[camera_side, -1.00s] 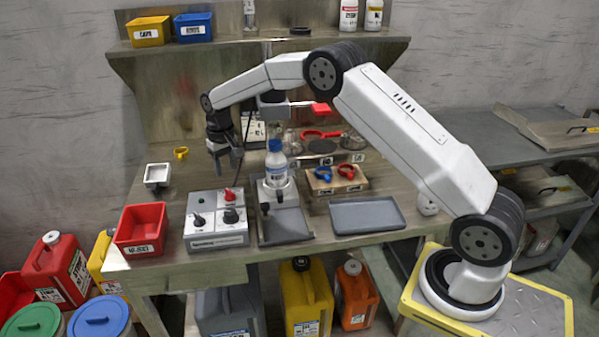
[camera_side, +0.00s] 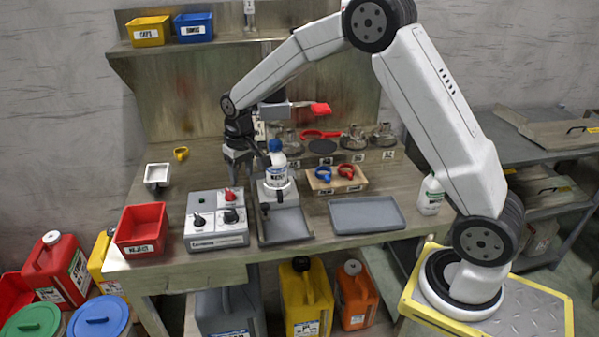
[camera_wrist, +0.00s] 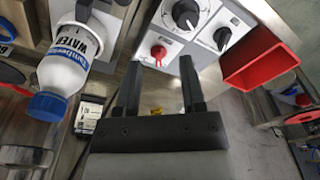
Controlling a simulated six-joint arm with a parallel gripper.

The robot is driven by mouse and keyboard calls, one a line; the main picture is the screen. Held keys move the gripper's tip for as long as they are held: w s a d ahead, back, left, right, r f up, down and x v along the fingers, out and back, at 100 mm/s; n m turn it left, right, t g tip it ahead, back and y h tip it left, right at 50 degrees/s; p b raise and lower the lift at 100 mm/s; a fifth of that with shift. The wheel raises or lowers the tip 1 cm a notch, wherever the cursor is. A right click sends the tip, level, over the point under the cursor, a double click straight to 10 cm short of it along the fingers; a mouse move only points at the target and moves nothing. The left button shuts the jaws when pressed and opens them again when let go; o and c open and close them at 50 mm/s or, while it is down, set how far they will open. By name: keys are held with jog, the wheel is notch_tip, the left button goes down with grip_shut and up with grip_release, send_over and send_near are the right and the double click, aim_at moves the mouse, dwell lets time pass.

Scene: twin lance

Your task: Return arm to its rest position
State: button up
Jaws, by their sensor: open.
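My gripper (camera_side: 238,162) hangs over the workbench (camera_side: 180,215), pointing down, behind the control box and left of a white bottle. In the wrist view my gripper (camera_wrist: 157,80) has its two dark fingers apart with nothing between them. The white bottle (camera_side: 277,172) with a blue cap stands upright on a fixture, close to the right of the gripper in the side view. In the wrist view the bottle (camera_wrist: 70,62) shows a WATER label and is apart from the fingers. My arm is bent, with its elbow high at the top of the side view.
A control box (camera_side: 217,218) with knobs stands in front of the gripper. A red bin (camera_side: 141,229), a grey tray (camera_side: 366,214), a ring holder (camera_side: 337,180) and another white bottle (camera_side: 431,196) stand on the bench. A shelf (camera_side: 255,40) with bins runs behind.

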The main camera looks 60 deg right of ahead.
jog(key=s+a+n+t, duration=0.1)
jog(key=s+a, duration=0.2)
jog(key=s, duration=1.9)
jog(key=shift+s+f+n+t, duration=0.3)
jog(key=shift+f+n, duration=0.1)
